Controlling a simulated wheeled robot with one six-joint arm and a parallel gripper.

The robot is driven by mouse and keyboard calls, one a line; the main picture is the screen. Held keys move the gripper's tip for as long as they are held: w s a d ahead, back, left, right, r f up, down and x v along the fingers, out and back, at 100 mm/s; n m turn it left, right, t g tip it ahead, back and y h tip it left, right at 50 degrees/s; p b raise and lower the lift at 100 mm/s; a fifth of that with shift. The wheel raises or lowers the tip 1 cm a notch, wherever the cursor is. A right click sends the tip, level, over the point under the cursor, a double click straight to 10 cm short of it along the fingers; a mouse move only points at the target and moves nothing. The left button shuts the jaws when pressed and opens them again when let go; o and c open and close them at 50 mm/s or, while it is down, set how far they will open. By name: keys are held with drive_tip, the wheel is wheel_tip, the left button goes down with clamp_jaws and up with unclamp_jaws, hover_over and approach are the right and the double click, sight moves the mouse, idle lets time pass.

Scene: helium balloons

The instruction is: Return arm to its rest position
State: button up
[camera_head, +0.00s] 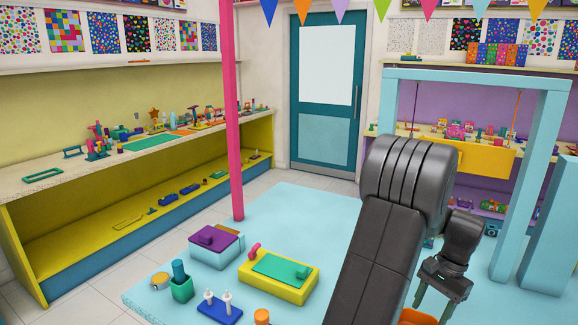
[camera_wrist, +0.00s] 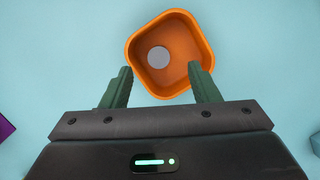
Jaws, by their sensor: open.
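My gripper (camera_wrist: 160,88) is open, its two green fingers apart in the wrist view, with nothing seen between them except part of an orange container. My arm fills the right middle of the head view, and my gripper (camera_head: 434,303) hangs at its end, pointing down. The orange square open container (camera_wrist: 170,52) sits on the light blue surface just past the fingertips, with a pale round spot on its floor. In the head view the container (camera_head: 418,317) shows only in part at the bottom edge. I cannot tell whether the fingers touch it.
A light blue frame (camera_head: 478,75) with a hanging yellow panel (camera_head: 472,158) stands right of my arm. A pink post (camera_head: 232,120) rises at left.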

drive_tip(key=x, duration=0.5)
drive_tip(key=shift+a+f+p, duration=0.1)
drive_tip(key=shift+f+p, duration=0.05)
drive_tip(key=shift+p, duration=0.15)
wheel_tip(320, 180, up, 4)
drive_tip(key=p, duration=0.2)
drive_tip(key=shift+f+p, duration=0.2)
drive_tip(key=shift+p, duration=0.15)
drive_tip(key=shift+r+p, duration=0.45)
drive_tip(key=shift+r, duration=0.3)
